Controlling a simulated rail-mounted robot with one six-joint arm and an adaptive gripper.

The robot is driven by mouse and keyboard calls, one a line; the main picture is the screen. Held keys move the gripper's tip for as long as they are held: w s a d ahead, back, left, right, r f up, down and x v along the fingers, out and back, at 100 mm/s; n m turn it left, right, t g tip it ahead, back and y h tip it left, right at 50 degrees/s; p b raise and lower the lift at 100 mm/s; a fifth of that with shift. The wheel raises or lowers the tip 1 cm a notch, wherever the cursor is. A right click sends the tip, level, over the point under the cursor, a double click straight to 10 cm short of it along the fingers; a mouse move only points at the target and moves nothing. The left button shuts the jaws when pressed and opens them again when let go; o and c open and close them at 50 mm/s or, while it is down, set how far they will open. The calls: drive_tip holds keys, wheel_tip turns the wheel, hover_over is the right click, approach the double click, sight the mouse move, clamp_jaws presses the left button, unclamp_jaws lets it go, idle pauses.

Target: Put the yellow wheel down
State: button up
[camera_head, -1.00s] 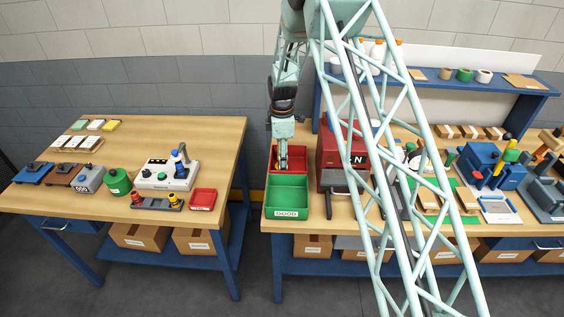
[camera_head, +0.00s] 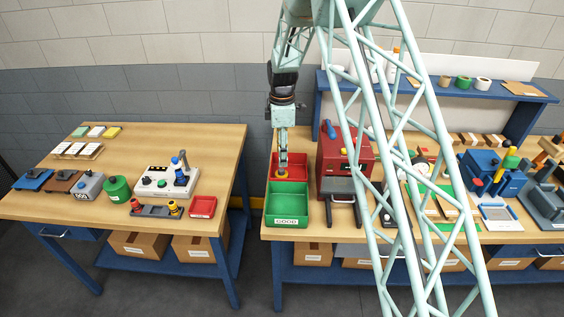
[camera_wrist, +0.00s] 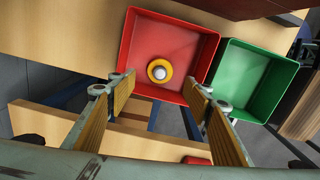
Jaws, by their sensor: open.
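The yellow wheel (camera_wrist: 159,71) is a small yellow ring with a pale centre. It lies inside the red bin (camera_wrist: 190,30) in the wrist view, and shows in the head view (camera_head: 281,174) near that bin's front wall. My gripper (camera_wrist: 162,80) is open. Its two fingers stand apart on either side of the wheel, with visible gaps, and nothing is between them in contact. In the head view my gripper (camera_head: 282,165) points down over the red bin, just above the wheel. Whether the fingertips are below the bin's rim is hard to tell.
A green bin (camera_head: 288,220) labelled GOOD stands directly in front of the red bin. A red machine (camera_head: 334,180) stands close to the right. My arm's lattice hides part of the right bench. The left bench (camera_head: 215,146) carries several tools and a small red tray (camera_head: 202,207).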

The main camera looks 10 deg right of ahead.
drive_tip(key=shift+r, duration=2.2)
